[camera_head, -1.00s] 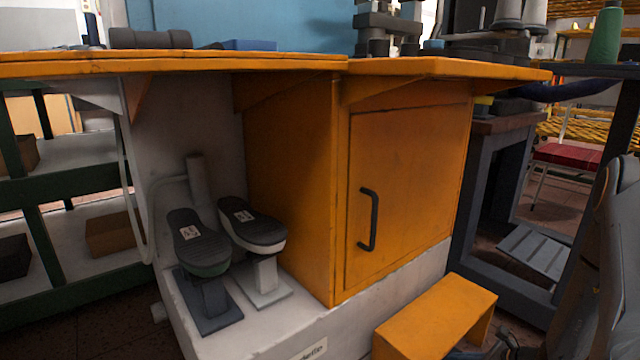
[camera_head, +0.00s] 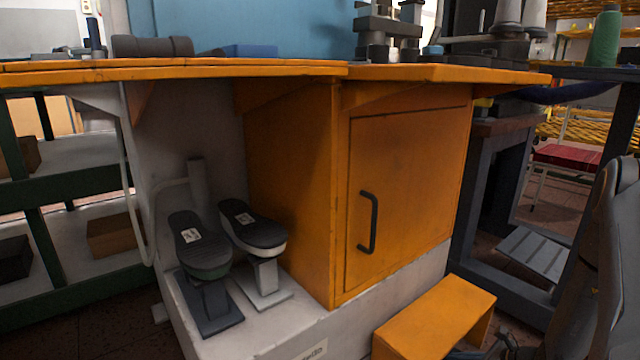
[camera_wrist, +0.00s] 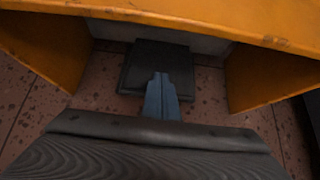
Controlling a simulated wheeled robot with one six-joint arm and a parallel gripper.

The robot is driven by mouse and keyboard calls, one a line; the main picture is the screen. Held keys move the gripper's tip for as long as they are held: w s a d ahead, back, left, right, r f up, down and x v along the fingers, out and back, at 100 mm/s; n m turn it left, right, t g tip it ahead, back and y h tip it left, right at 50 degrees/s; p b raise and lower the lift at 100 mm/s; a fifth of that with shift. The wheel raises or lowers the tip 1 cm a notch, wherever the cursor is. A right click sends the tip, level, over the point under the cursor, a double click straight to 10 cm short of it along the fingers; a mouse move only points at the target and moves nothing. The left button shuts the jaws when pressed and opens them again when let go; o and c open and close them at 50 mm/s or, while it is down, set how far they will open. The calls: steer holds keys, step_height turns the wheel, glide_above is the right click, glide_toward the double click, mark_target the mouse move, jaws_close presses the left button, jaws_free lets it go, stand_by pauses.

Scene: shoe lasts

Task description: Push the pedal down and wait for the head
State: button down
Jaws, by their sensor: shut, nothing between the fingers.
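A dark pedal (camera_wrist: 155,60) sits on the floor under an orange guard (camera_wrist: 180,14), in the wrist view. In the head view the guard (camera_head: 436,312) stands at the lower right and hides the pedal. My gripper (camera_wrist: 161,78) is shut and empty, with its blue-grey fingers together in front of the pedal's dark surface. I cannot tell whether the fingertips touch the pedal or whether it is pressed down.
The orange guard's side walls stand left (camera_wrist: 45,40) and right (camera_wrist: 268,72) of the pedal. Brown speckled floor (camera_wrist: 35,105) is clear around the guard.

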steer(key=shift+r+p, duration=1.1)
steer(key=shift+r, duration=0.45)
steer(key=p+v, duration=0.5)
steer(key=v, duration=0.3)
steer(key=shift+s+a, duration=0.1)
